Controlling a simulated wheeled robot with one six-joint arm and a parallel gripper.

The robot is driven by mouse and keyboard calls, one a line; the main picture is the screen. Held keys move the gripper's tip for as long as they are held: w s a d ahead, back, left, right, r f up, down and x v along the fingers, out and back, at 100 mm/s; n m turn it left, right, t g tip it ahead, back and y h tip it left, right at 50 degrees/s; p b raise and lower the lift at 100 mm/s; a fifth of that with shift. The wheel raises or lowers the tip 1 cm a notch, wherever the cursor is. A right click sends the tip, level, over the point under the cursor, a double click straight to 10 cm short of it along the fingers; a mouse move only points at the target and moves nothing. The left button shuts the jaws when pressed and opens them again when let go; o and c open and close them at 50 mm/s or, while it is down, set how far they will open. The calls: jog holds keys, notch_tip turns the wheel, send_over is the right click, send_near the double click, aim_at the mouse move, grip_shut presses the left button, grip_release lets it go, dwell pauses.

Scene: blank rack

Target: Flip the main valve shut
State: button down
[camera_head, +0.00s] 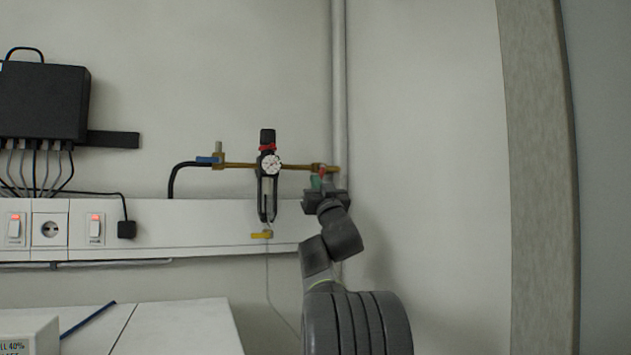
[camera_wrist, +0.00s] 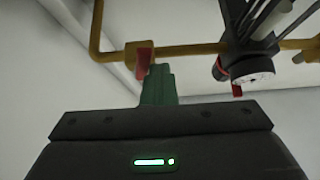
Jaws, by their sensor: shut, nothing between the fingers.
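A red-handled valve (camera_head: 321,170) sits at the right end of the brass pipe, near the vertical wall pipe. No label marks it as the main valve. In the wrist view its red handle (camera_wrist: 144,63) stands out from the brass body, just left of my fingertips. My gripper (camera_head: 317,182) has green fingers, shut together and empty. The fingers (camera_wrist: 159,72) are just below the valve in the head view, very close to the handle. I cannot tell whether they touch it.
A regulator with a round gauge (camera_head: 271,164) hangs left of my gripper. A blue-handled valve (camera_head: 207,159) is farther left, and a yellow-handled one (camera_head: 262,235) is below the regulator. A white trunking with switches (camera_head: 180,228) runs along the wall. The wall to the right is bare.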

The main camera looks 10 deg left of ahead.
jog(key=shift+f, duration=0.1)
jog(key=b+v, duration=0.6)
jog(key=v, duration=0.7)
jog(key=shift+s+d, duration=0.2)
jog(key=shift+s, duration=0.1)
